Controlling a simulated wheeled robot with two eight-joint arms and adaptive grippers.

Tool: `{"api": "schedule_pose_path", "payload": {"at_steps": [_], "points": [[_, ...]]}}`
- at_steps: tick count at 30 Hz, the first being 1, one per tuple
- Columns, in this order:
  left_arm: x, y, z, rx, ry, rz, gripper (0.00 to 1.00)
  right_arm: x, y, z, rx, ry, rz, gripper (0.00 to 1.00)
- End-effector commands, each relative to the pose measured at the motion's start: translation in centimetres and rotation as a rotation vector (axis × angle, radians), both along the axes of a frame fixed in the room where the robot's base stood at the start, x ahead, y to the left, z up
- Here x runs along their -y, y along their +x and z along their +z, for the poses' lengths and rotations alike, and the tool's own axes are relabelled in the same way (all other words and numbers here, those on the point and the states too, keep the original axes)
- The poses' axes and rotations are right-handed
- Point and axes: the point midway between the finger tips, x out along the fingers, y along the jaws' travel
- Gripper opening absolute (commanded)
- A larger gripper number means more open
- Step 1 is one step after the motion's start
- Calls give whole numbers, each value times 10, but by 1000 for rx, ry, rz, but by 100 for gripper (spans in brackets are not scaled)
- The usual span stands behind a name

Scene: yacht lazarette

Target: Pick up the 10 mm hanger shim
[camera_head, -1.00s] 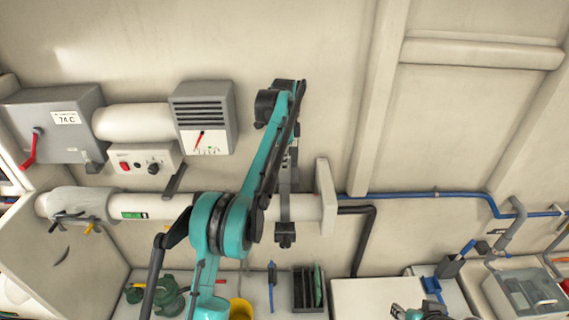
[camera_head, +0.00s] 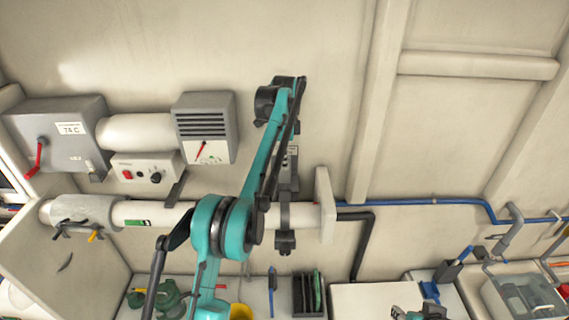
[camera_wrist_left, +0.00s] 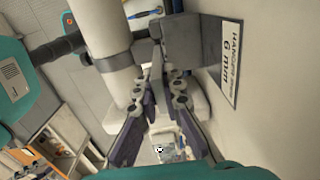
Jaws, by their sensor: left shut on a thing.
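My left gripper (camera_wrist_left: 158,72) has its fingers drawn together on a thin dark grey piece beside a grey hanger block (camera_wrist_left: 195,40). No marking shows on the held piece, so I cannot tell whether it is the 10 mm hanger shim. A plate beside the block has a label (camera_wrist_left: 226,65) with "HANGER" and "6 mm" legible. In the head view the forearm mostly hides the left gripper, near the grey hanger (camera_head: 285,212) on the white pipe. A dark rack (camera_head: 306,294) on the counter holds upright plates, one green; their sizes are unreadable.
The white horizontal pipe (camera_head: 160,212) ends at a flange (camera_head: 325,205). A grey vented box (camera_head: 204,127) and a switch panel (camera_head: 145,172) are on the wall above. A yellow container (camera_head: 241,312) and green fittings (camera_head: 165,298) stand on the counter. A blue hose (camera_head: 420,201) runs right.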

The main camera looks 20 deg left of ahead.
Motion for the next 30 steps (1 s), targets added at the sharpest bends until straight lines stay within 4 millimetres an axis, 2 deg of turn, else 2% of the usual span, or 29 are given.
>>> {"api": "schedule_pose_path", "payload": {"at_steps": [12,21,30], "points": [[1,-3,1,0,0,0,0,0,0,-3,0,0,0,40],[8,-26,-2,0,0,-1,0,0,0,-30,0,0,0,40],[15,-51,-1,0,0,0,0,0,0,-48,0,0,0,40]]}}
